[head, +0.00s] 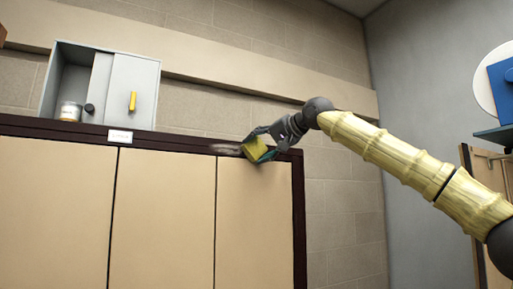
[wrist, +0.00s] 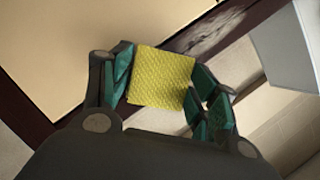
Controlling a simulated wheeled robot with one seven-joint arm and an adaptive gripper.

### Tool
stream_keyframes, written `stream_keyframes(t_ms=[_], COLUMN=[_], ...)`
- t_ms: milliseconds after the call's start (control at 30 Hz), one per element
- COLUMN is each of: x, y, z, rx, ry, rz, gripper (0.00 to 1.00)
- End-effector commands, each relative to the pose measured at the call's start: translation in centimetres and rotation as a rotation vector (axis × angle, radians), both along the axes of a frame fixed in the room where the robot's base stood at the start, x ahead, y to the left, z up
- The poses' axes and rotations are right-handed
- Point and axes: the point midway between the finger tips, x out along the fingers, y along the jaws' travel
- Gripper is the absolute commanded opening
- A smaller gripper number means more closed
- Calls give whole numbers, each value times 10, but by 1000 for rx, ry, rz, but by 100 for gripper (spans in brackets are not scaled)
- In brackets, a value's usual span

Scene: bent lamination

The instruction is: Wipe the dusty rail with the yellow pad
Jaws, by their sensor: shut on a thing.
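My gripper (head: 262,145) is shut on the yellow pad (head: 256,149) at the right end of the dark rail (head: 172,141). In the wrist view the square, textured pad (wrist: 161,78) sits between the teal fingers of my gripper (wrist: 162,88). A pale, whitish dust patch (wrist: 215,33) shows on the rail just beyond the pad. In the head view the dust is a faint light smear on the rail, left of the pad. I cannot tell whether the pad touches the rail.
A grey cabinet (head: 143,97) with a sliding door and yellow handle stands above the rail at left, with a tin (head: 70,111) inside. A white label (head: 120,136) is on the rail. Tan panels (head: 166,215) lie below. A blue object (head: 500,90) is at far right.

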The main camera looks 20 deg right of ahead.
Motion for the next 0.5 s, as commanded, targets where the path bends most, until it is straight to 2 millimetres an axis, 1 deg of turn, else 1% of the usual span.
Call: stream_keyframes(t_ms=[33, 300, 500], x=[0, 1, 3], y=[-4, -22, -25], z=[0, 0, 0], rx=[3, 2, 1], ry=[0, -1, 0], rz=[-2, -1, 0], gripper=[41, 41, 41])
